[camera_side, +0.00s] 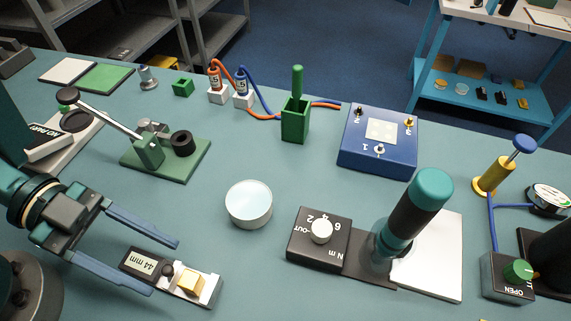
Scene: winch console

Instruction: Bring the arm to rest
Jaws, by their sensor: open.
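My gripper (166,268) is at the lower left, with its two long blue fingers spread apart and pointing right. It is low over the bench (260,265). A small device with a display reading 44 mm (147,263), a dark knob and a yellow block (189,281) lies between and just beyond the fingertips. The fingers hold nothing that I can see. I cannot tell whether the lower finger touches the device.
A green toggle clamp (165,160) stands behind my gripper. A round white disc (249,204) and a dial box (318,238) with a teal-topped cylinder (412,213) lie to the right. A blue switch box (378,142) and green holder (295,118) stand further back. Bare bench surrounds the disc.

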